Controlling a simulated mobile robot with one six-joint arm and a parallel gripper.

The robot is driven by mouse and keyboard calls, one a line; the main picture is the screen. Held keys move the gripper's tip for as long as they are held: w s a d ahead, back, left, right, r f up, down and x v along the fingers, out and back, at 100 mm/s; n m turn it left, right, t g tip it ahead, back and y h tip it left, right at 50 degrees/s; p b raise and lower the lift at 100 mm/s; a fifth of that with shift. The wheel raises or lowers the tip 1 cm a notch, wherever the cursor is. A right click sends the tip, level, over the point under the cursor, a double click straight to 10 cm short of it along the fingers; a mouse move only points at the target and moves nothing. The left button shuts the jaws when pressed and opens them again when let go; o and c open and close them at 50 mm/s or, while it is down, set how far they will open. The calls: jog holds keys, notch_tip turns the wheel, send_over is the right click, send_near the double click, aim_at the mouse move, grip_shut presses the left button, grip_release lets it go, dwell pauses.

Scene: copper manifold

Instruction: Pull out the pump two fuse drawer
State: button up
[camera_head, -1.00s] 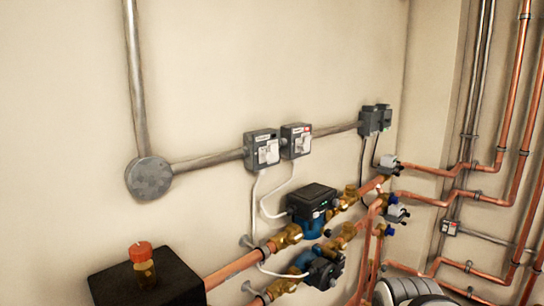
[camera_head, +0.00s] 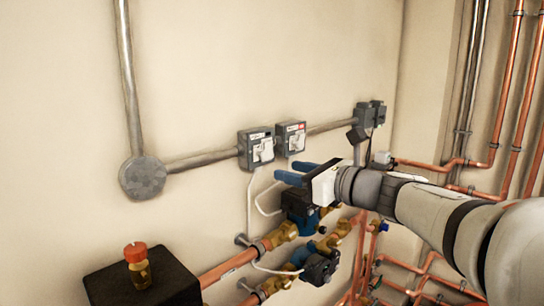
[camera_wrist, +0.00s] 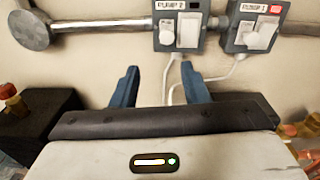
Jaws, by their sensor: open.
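The pump two box (camera_head: 256,149) is the left of two grey switch boxes on the wall. Whether the drawer is fully seated cannot be told. My gripper (camera_head: 290,171) has blue fingers, spread and empty. It is below and right of the pump two box in the head view. In the wrist view my gripper (camera_wrist: 158,69) points at the wall just below that box, touching nothing.
Conduit runs between the boxes to a round junction box (camera_head: 143,177). White cables hang below. Pumps and copper pipes lie under my arm.

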aim_at(266, 155)
jog(key=shift+m+t, duration=0.5)
jog(key=shift+m, duration=0.1)
jog(key=x, duration=0.2)
jog(key=r+p+x, duration=0.1)
jog(key=x, duration=0.5)
jog(key=shift+w+d+r+p, duration=0.15)
jog(key=shift+w+d+p, duration=0.1)
jog(key=shift+p, duration=0.05)
jog(key=shift+c, duration=0.5)
grip_shut()
